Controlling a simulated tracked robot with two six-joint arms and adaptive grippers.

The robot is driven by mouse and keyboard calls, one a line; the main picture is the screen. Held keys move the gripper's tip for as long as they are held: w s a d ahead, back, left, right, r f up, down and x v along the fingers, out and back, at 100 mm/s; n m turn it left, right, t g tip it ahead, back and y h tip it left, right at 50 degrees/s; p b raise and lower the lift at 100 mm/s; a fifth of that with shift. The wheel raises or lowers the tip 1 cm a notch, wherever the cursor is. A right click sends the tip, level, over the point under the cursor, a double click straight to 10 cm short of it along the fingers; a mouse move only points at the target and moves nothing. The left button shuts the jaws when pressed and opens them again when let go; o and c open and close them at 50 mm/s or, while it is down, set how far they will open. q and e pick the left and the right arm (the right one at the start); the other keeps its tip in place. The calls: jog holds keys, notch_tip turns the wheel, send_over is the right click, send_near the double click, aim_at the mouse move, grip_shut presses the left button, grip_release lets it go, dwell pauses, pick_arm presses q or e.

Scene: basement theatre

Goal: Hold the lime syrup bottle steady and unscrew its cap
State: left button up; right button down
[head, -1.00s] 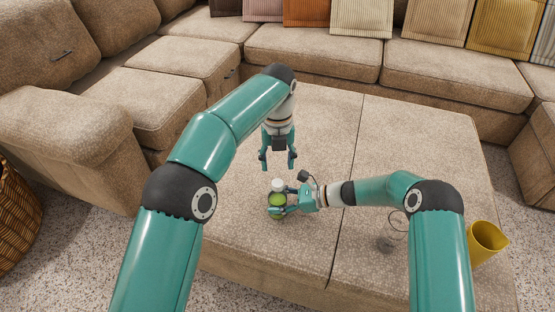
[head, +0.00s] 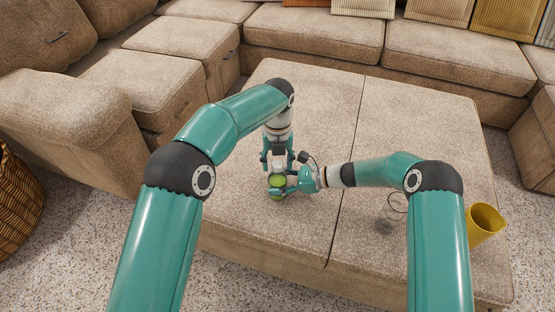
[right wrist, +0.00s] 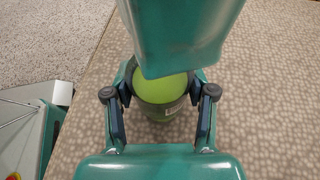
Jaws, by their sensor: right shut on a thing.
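The lime syrup bottle (head: 277,183) is green and stands upright on the beige ottoman (head: 310,225). My right gripper (head: 283,188) is shut on the bottle's side, reaching in from the right. The right wrist view shows the green bottle (right wrist: 160,112) between the two dark fingers, its upper part hidden by a teal part. The pale cap (head: 277,168) is mostly hidden by my left gripper (head: 277,164), which points down over it from above. The left fingers are spread on either side of the cap. Whether they touch it cannot be told.
A yellow cup (head: 484,222) stands near the ottoman's right edge, with a thin wire loop (head: 397,203) left of it. A seam runs across the ottoman. Sofas surround the back and left. A wicker basket (head: 15,205) is at far left.

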pick_arm(q)
grip_shut()
jog(key=n, duration=1.7)
jog(key=shift+n, duration=0.4)
jog(key=n, duration=0.4)
jog(key=shift+r, duration=0.1)
jog(key=n, duration=0.6)
jog(key=shift+n, duration=0.3)
jog(key=n, duration=0.6)
jog(key=shift+n, duration=0.3)
jog(key=n, duration=1.9)
jog(key=shift+r, duration=0.1)
jog(key=shift+w+a+r, duration=0.1)
jog(key=shift+r, duration=0.05)
